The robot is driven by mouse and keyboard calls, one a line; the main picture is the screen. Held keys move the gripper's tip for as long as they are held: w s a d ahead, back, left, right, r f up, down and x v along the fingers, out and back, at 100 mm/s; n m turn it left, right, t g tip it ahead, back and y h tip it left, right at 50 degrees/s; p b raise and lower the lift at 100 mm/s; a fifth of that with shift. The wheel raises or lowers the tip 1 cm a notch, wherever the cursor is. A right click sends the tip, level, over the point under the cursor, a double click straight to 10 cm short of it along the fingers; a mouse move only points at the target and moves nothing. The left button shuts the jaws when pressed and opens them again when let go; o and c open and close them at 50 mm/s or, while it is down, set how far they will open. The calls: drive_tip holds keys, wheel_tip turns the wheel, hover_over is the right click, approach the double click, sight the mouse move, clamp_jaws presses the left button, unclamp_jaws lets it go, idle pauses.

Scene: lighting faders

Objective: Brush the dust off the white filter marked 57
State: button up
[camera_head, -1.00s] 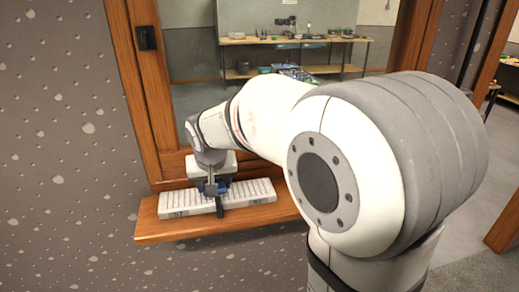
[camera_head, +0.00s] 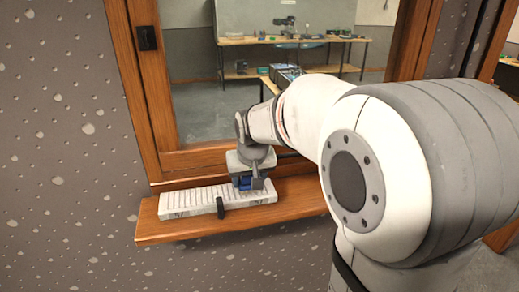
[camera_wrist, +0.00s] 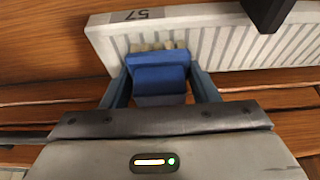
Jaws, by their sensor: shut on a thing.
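The white filter (camera_head: 190,199), a long ribbed bar, lies on a wooden ledge (camera_head: 290,212). In the wrist view, the filter (camera_wrist: 225,42) runs across the top with an upside-down "57" label (camera_wrist: 137,15) near its left end. My gripper (camera_head: 247,186) is over the filter's right part in the head view. In the wrist view, my gripper (camera_wrist: 160,80) is shut on a blue brush (camera_wrist: 160,75). Its pale bristles (camera_wrist: 158,45) are at the filter's ribbed face near the label; contact cannot be told. Dust is not clearly distinguishable.
A black tab (camera_head: 220,207) stands at the filter's front edge, left of my gripper. A wooden frame (camera_head: 140,100) rises behind the ledge, around an opening onto a room with a workbench (camera_head: 290,40). The ledge right of the filter is clear.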

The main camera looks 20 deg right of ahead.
drive_tip(key=shift+d, duration=0.8)
drive_tip(key=r, duration=0.1)
drive_tip(key=r+p, duration=0.1)
drive_tip(key=shift+d+r, duration=0.2)
drive_tip(key=shift+r, duration=0.1)
drive_tip(key=shift+a+r+p, duration=0.1)
drive_tip(key=shift+r+p, duration=1.9)
drive_tip(key=shift+r, duration=0.85)
